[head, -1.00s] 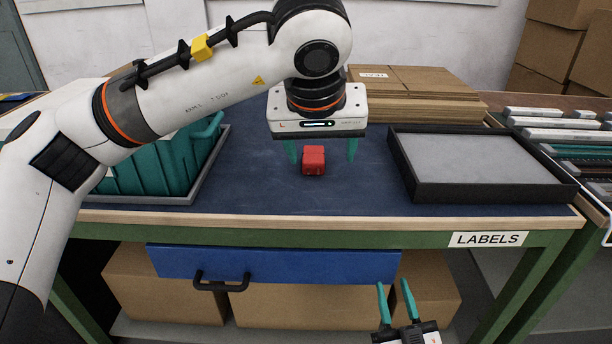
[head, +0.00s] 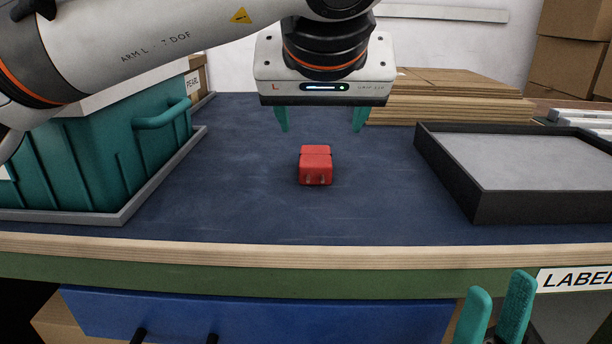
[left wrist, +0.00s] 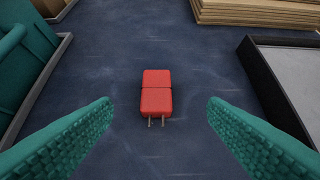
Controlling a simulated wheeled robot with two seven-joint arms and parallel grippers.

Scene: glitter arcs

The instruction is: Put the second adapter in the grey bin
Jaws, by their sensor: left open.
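A red adapter (head: 315,166) with two metal prongs lies on the dark blue worktop, its prongs toward the front edge. It also shows in the left wrist view (left wrist: 156,93), between my two teal fingers and touching neither. My left gripper (head: 321,126) is open and empty, hanging above the worktop over the adapter's area. My right gripper (head: 500,284) is open and empty, low in front of the bench. A black-walled tray (head: 450,186) with a grey inside stands empty at the right. No other adapter is in sight.
A teal crate (head: 160,150) stands in a shallow grey tray (head: 135,205) at the left; most of its inside is hidden. Flat cardboard (head: 445,100) is stacked behind the black tray. The worktop around the adapter is clear.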

